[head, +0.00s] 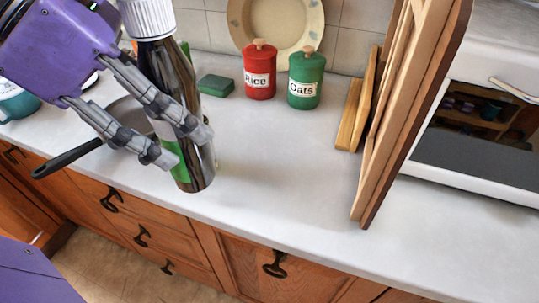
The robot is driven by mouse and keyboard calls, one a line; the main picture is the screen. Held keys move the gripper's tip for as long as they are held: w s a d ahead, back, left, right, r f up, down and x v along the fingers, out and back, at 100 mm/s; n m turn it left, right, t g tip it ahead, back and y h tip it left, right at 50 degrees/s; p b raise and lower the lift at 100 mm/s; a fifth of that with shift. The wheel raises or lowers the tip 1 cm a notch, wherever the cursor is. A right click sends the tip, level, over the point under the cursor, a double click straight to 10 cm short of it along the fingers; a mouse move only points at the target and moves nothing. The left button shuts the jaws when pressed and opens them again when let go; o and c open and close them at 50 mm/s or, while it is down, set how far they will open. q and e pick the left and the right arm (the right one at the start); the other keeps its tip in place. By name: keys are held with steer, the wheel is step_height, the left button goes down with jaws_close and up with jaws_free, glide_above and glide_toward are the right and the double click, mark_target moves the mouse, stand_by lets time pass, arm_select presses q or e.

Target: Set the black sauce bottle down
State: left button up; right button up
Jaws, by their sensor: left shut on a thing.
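The black sauce bottle (180,78) has a white ribbed cap, a glossy dark body and a partly hidden green and white label. It is in the left part of the head view, nearly upright with a slight tilt. My left gripper (185,145) is shut on the bottle, its grey fingers across the body. The bottle's base appears over the front part of the white countertop (290,160). I cannot tell whether it touches the surface. My right gripper is not in view.
A dark pan (70,156) lies behind the bottle. A green sponge (216,85), a red Rice canister (259,75) and a green Oats canister (304,80) stand at the back. Wooden boards (360,100) and an open cabinet door (412,110) are right. The middle counter is clear.

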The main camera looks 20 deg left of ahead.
arm_select(q)
steer(key=w+d+f, duration=0.6)
steer(key=w+f, duration=0.6)
steer(key=f, duration=0.1)
steer(key=shift+p, duration=0.45)
steer(key=o, duration=1.7)
steer(key=v, duration=1.2)
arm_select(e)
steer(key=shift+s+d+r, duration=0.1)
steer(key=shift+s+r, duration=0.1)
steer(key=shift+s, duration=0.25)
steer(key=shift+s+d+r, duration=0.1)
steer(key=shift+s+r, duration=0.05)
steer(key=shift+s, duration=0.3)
